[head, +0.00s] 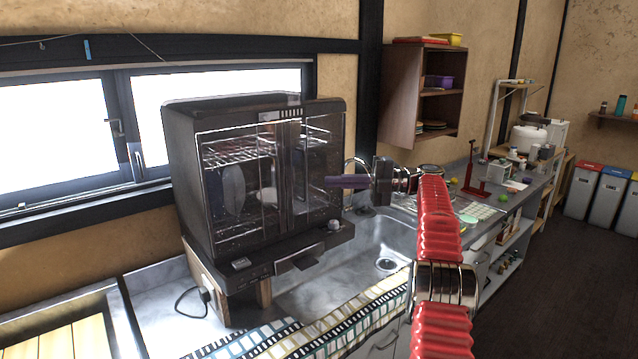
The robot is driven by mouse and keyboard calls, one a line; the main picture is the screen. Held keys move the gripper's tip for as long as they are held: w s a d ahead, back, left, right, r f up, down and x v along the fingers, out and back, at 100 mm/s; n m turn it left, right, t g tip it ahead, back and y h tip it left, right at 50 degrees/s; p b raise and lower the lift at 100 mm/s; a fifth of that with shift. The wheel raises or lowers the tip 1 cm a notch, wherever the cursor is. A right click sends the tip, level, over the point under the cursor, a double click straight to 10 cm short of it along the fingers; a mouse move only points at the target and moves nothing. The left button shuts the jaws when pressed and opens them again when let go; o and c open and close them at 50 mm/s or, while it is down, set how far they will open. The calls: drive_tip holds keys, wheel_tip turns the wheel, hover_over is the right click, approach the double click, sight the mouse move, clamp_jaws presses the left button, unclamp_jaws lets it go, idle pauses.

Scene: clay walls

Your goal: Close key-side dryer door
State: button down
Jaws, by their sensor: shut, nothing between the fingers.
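The dryer (180,165) is a black box with clear front doors. It stands on a wooden support at the counter's back, below the window. Wire racks and plates show through its left door (225,190). The right door (322,150) is nearer my arm. Dark upright frames overlap near the middle of the front; I cannot tell how far either door stands open. A small key (240,263) sits at the left of the lower ledge, a round knob (334,225) at the right. My gripper (330,183) is shut and empty, pointing left at the dryer's right front; contact is unclear.
A steel sink (375,245) lies below my gripper. A patterned mat (300,338) runs along the counter's front edge. A wooden wall shelf (400,95) hangs behind my arm. A red stand (474,180) and small items occupy the far counter.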

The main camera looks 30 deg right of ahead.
drive_tip(key=shift+v, duration=1.05)
